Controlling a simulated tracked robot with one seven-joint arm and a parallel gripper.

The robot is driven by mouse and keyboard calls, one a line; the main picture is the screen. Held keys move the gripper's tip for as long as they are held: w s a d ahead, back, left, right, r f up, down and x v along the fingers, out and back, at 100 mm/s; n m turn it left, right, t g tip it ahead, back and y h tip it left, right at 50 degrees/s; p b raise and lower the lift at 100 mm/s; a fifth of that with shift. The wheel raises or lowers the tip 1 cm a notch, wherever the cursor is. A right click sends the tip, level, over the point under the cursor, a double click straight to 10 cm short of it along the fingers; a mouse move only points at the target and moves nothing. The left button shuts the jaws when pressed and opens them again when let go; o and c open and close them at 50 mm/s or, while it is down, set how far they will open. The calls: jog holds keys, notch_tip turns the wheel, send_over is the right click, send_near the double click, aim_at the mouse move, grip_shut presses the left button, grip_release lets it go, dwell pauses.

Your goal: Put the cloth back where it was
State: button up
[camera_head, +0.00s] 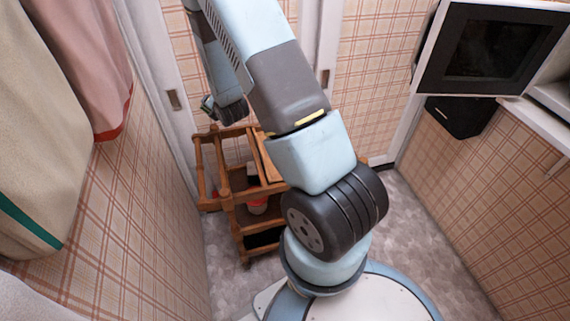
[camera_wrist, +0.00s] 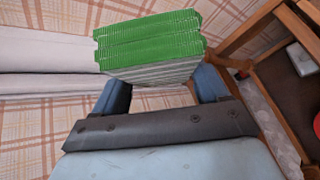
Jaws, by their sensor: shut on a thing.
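My gripper (camera_wrist: 160,88) shows in the wrist view with its two blue fingers on either side of a folded cloth (camera_wrist: 150,42). The cloth looks like a compact stack, ridged green on top and grey striped along its near side. The gripper is shut on it and holds it in front of the plaid wall. In the head view my gripper (camera_head: 208,104) is small and far off, above the left end of a wooden trolley (camera_head: 228,203). The cloth is too small there to make out clearly.
The wooden trolley also shows at right in the wrist view (camera_wrist: 238,40). A white and red object (camera_head: 257,206) stands on its lower shelf. A cream cloth (camera_head: 40,130) and a pink cloth (camera_head: 85,60) hang at left. A dark screen (camera_head: 490,48) is at upper right. Grey floor lies free at right.

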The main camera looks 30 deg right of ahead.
jog(key=s+d+f+m+g+y, duration=0.1)
jog(key=s+d+m+g+y, duration=0.3)
jog(key=s, duration=0.8)
jog(key=s+d+f+m+g+y, duration=0.1)
jog(key=s+d+m+g+y, duration=0.3)
jog(key=s, duration=0.7)
jog(key=s+d+f+m+g+y, duration=0.15)
jog(key=s+d, duration=0.45)
jog(key=s, duration=0.6)
jog(key=shift+m+h, duration=0.25)
jog(key=shift+h, duration=0.2)
jog(key=w+f, duration=0.2)
jog(key=w, duration=0.2)
jog(key=w+d+f, duration=0.1)
jog(key=w+f, duration=0.2)
jog(key=w, duration=0.1)
jog(key=w+d+f, duration=0.1)
jog(key=w+f, duration=0.2)
jog(key=w, duration=0.1)
jog(key=shift+w, duration=0.15)
jog(key=shift+w+f, duration=0.65)
jog(key=shift+f, duration=1.7)
jog(key=o, duration=1.1)
